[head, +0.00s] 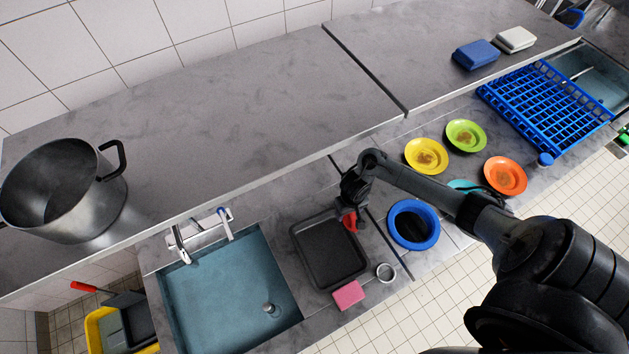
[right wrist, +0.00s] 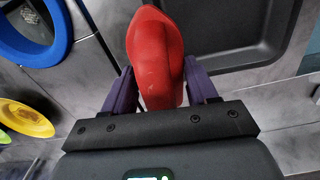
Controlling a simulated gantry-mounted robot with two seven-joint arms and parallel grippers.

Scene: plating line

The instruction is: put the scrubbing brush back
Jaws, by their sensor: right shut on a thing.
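The scrubbing brush (head: 350,221) shows as a small red part under my right gripper in the head view, at the upper right edge of the black tray. In the right wrist view the red brush body (right wrist: 155,60) stands between the two purple fingers of my right gripper (right wrist: 162,92), which is shut on it. The bristles are hidden, and I cannot tell whether the brush touches the counter or tray. My left gripper is not in view.
The black tray (head: 302,244) lies right of the sink (head: 225,300). A blue-rimmed round opening (head: 435,240), a metal ring-like cup (head: 386,272) and a pink sponge (head: 349,295) are near. Coloured plates, including a yellow one (head: 410,155), lie beyond my arm. A raised shelf (head: 250,120) runs behind.

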